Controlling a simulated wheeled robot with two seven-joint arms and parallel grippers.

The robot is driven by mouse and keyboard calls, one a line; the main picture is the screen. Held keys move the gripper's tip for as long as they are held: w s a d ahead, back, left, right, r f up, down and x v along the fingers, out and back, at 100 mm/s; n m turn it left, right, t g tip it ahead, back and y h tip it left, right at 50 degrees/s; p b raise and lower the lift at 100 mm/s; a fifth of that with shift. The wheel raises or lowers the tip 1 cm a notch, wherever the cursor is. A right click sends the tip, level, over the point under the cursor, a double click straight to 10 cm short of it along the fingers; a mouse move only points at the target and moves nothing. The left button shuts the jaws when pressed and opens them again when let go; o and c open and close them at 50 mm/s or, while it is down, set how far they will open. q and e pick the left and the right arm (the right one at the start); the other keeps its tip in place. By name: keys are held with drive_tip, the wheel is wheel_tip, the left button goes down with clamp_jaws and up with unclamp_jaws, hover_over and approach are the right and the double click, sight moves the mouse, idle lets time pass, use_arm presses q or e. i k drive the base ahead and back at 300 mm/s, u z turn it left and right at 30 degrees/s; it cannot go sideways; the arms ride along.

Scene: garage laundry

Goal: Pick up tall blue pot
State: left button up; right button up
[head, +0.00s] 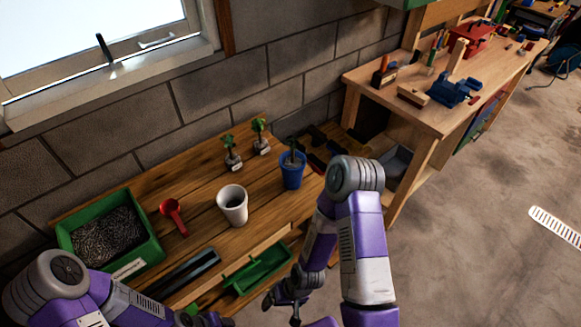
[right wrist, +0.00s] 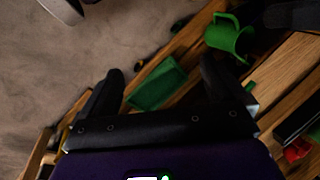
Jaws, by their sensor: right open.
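The tall blue pot (head: 292,174) stands upright on the wooden bench toward its right end, with a small green plant in it. My right gripper (head: 287,300) is low in the head view, in front of the bench and well apart from the pot. In the right wrist view my right gripper (right wrist: 161,70) has its fingers spread with nothing held between them. The blue pot does not show in that view. My left gripper (head: 208,318) is at the bottom edge of the head view, partly cut off, and its jaws cannot be made out.
A white pot (head: 232,206) stands left of the blue pot, and two small labelled plants (head: 232,158) stand behind. A green tray (head: 258,270), a red scoop (head: 174,215) and a green soil box (head: 150,245) share the bench. A green mug-like vessel (right wrist: 229,40) shows in the wrist view.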

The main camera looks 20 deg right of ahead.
sight(292, 177)
drive_tip(key=k, duration=1)
drive_tip(key=z, duration=1.5)
drive_tip(key=i, duration=1.3)
drive_tip(key=u, duration=1.5)
